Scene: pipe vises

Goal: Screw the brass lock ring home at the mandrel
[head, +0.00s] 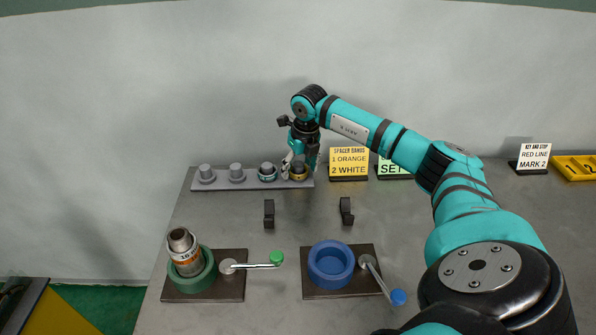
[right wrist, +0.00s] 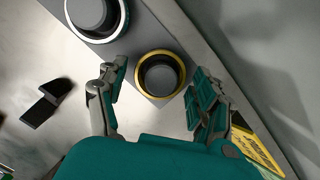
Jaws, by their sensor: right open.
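The brass lock ring (head: 299,175) sits around the rightmost peg of the grey rack at the back of the table. It also shows in the right wrist view as a yellow-rimmed ring (right wrist: 141,81) around a dark grey peg. My right gripper (head: 301,163) is over that peg, open, with one finger on either side of the ring and apart from it in the right wrist view. A metal pipe piece with an orange-and-white label (head: 187,256) stands slightly tilted in the green vise ring (head: 206,280). I cannot tell which part is the mandrel. My left gripper is not in view.
A white-rimmed ring (head: 267,177) is on the neighbouring peg; two more pegs stand bare. The blue vise (head: 331,267) is empty, its blue-knobbed handle in front. Two dark brackets (head: 269,213) stand mid-table. Yellow sign (head: 349,161) stands right of the rack.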

